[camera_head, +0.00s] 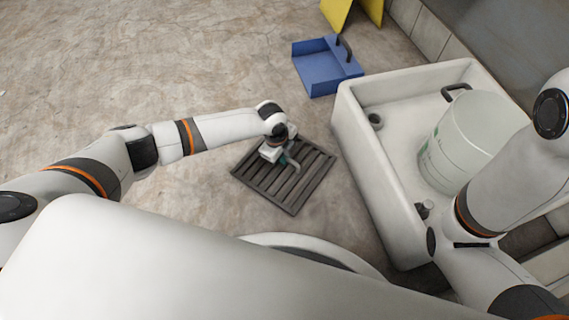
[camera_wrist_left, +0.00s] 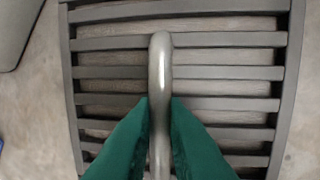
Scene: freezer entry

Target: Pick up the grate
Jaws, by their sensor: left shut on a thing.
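The grate (camera_head: 310,178) is a dark grey slatted square in the middle of the head view, at floor level beside the white basin. A curved grey handle (camera_head: 295,168) rises from it. My left gripper (camera_head: 286,160) is over the grate with its green fingers shut on the handle. In the left wrist view the slats of the grate (camera_wrist_left: 225,72) fill most of the picture. The handle (camera_wrist_left: 160,60) runs between the two green fingers (camera_wrist_left: 158,125). I cannot tell whether the grate touches the floor. My right gripper is not in view.
A white basin (camera_head: 350,115) stands just right of the grate and holds a white bucket (camera_head: 470,140). A blue dustpan (camera_head: 325,72) lies behind, with a yellow object (camera_head: 340,12) beyond it. The concrete floor (camera_head: 150,70) at the left is clear.

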